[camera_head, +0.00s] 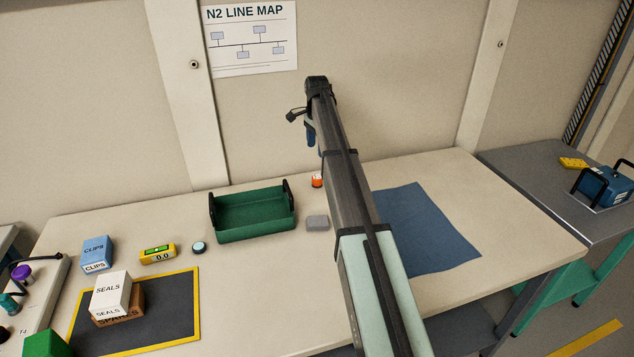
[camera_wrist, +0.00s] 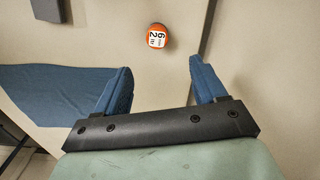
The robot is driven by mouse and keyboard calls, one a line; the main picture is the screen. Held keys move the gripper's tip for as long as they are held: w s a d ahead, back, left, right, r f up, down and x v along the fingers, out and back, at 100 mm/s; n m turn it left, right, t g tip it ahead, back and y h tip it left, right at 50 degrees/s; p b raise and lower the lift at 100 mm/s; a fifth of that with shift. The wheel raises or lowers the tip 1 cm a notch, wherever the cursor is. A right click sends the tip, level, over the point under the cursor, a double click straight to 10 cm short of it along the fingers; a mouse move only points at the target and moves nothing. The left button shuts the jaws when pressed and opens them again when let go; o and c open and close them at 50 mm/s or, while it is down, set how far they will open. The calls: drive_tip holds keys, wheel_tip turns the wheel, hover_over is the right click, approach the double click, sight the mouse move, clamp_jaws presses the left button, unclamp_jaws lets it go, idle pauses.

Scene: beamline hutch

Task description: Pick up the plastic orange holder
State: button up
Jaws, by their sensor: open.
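The orange holder (camera_head: 317,180) stands on the table just left of my arm in the head view, partly hidden by the arm. In the wrist view the holder (camera_wrist: 157,38) is a small orange round thing with a white label bearing dark print. My gripper (camera_wrist: 160,75) shows two blue fingers spread apart with nothing between them. The holder lies beyond the fingertips, roughly centred between them in the wrist view, and apart from both. In the head view the gripper end is above the table near the wall, its fingers partly hidden.
A blue cloth (camera_head: 425,235) lies to the right. The wall (camera_head: 390,80) rises behind the table.

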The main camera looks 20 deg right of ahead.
sight(318, 176)
drive_tip(key=shift+f+m, duration=0.1)
drive_tip(key=shift+m, duration=0.2)
wheel_tip(318, 176, down, 8)
drive_tip(key=shift+f, duration=0.15)
drive_tip(key=shift+s+d+f, duration=0.1)
drive_tip(key=shift+s+f, duration=0.05)
drive_tip(key=shift+f, duration=1.2)
drive_tip(key=shift+s+f, duration=0.1)
drive_tip(key=shift+f, duration=1.2)
drive_tip(key=shift+c, duration=0.3)
drive_tip(key=c, duration=1.1)
